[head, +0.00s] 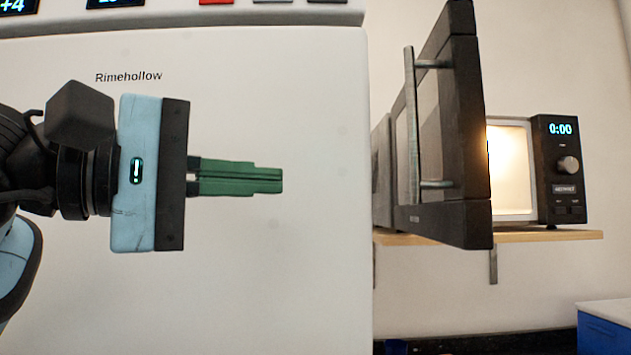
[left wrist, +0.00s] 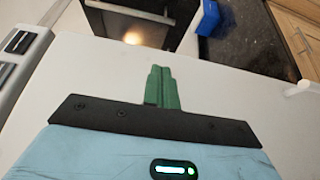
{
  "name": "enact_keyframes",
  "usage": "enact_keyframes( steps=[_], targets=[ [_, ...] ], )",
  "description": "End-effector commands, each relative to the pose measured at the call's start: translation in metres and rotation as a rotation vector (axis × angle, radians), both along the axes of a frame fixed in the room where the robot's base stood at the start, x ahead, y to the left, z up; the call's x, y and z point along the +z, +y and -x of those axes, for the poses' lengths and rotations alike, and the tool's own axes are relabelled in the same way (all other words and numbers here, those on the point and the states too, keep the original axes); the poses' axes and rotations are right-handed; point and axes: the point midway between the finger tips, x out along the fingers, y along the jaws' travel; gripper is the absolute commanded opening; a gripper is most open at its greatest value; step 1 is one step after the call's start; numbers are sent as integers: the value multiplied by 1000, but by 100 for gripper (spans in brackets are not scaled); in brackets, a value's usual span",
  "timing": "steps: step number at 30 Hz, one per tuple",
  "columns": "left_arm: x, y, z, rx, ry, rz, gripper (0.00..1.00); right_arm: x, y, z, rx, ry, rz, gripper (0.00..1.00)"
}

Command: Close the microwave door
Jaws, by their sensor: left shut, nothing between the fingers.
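The microwave (head: 561,205) sits on a wooden shelf at the right of the head view, its lit interior showing. Its dark door (head: 468,150) stands wide open toward me, with a grey vertical bar handle (head: 411,125) on its left-facing side. My left gripper (head: 282,180) points right, its green fingers together and empty, apart from the door and to its left. In the left wrist view the shut fingers (left wrist: 162,72) show against a white surface. A dark panel (left wrist: 135,22) with a bright reflection lies beyond them; I cannot tell whether it is the door. My right gripper is not in view.
A large white appliance (head: 300,290) labelled Rimehollow fills the left and middle, behind my left gripper. The microwave rests on the shelf (head: 560,236), held by brackets. A blue object (head: 606,335) with a pale top is at the lower right.

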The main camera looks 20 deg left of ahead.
Motion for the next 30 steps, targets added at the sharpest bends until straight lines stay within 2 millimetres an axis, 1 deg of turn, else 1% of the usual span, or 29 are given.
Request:
enact_keyframes(
  steps=[9, 16, 18, 21, 25, 30],
  targets=[
    [2, -38, -38, -5, 3, 1, 0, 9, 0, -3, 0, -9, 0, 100],
    [1, -67, -68, -5, 2, 1, 0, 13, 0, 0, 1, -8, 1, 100],
    [2, -79, -65, -7, -1, -1, 0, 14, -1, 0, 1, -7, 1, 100],
    [2, -91, -66, -6, -1, -1, 0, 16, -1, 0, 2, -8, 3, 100],
    [1, -100, -66, -4, 1, 1, 0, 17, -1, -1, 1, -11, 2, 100],
    [0, -104, -67, -3, 1, 1, 0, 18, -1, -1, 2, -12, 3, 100]
  ],
)
